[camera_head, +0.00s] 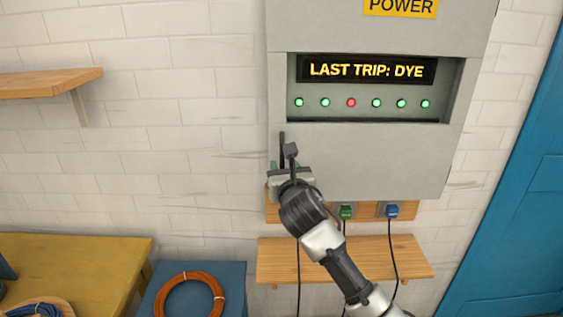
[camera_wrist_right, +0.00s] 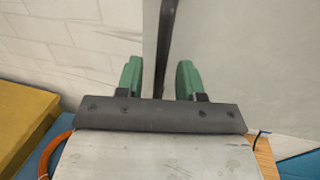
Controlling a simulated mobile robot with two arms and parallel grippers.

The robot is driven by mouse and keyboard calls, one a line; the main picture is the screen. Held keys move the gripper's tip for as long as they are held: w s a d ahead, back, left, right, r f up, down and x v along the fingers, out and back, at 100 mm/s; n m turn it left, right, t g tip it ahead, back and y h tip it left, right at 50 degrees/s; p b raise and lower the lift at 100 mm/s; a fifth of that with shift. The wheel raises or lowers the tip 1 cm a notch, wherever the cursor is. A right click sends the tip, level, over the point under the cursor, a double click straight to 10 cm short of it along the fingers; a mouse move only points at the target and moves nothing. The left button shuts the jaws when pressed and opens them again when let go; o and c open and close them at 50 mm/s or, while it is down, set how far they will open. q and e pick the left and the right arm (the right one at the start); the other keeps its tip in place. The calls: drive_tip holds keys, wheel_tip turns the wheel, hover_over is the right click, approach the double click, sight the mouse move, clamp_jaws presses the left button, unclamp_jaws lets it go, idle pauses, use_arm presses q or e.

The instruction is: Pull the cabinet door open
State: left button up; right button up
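My right gripper (camera_head: 280,167) is at the lower part of the handle. In the right wrist view its green fingers (camera_wrist_right: 160,78) are apart, one on each side of the handle, with a gap at both sides. My left gripper is not in view.
A wooden shelf (camera_head: 345,258) sits below the cabinet, with green (camera_head: 346,211) and blue (camera_head: 392,211) plugs and hanging cables above it. A blue box (camera_head: 235,280) with an orange coil (camera_head: 188,277) and a yellow table (camera_head: 75,255) stand left. A blue door (camera_head: 520,200) is right.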

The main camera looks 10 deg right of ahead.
drive_tip(key=shift+w, duration=1.25)
clamp_jaws()
